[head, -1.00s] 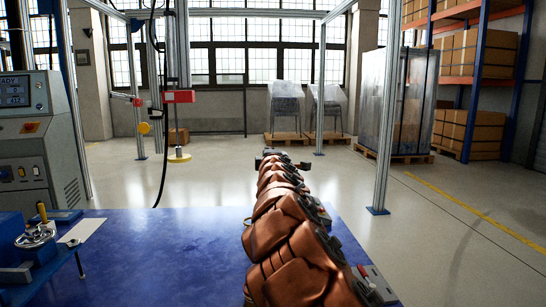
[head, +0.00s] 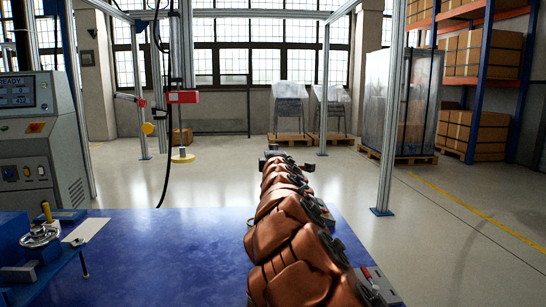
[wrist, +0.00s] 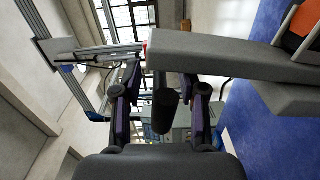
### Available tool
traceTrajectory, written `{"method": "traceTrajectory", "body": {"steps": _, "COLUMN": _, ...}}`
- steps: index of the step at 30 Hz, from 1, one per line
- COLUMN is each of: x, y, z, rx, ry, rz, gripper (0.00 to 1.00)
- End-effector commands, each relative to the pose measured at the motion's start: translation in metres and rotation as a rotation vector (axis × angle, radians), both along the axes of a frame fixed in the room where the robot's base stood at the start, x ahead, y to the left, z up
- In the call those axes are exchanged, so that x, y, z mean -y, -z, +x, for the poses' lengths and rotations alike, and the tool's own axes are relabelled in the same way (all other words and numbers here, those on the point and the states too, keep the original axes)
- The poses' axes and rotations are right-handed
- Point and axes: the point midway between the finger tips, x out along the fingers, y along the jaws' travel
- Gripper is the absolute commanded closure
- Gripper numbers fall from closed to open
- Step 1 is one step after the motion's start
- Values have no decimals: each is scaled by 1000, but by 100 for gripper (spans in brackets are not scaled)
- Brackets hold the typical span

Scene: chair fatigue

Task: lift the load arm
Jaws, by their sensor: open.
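The load arm appears to be the slim vertical rod hanging in the metal frame in the head view. I cannot tell whether the load arm shows there.
A blue surface (head: 165,255) fills the foreground, with a control console (head: 35,145) and a vise-like fixture (head: 40,238) at left. A metal frame post (head: 388,120) stands right of my arm. Wrapped chairs (head: 290,105) on pallets and a shelf rack stand behind.

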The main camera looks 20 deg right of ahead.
Motion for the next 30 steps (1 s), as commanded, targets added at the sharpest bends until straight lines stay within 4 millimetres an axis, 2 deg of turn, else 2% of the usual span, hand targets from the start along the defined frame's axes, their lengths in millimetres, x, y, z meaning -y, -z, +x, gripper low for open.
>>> {"method": "traceTrajectory", "body": {"steps": 11, "x": -7, "y": 0, "z": -37, "rx": 0, "ry": 1, "rz": 0, "gripper": 59}}
{"method": "traceTrajectory", "body": {"steps": 24, "x": -15, "y": -1, "z": -90, "rx": 1, "ry": 1, "rz": 0, "gripper": 59}}
{"method": "traceTrajectory", "body": {"steps": 30, "x": -19, "y": -1, "z": -106, "rx": 1, "ry": 1, "rz": 0, "gripper": 59}}
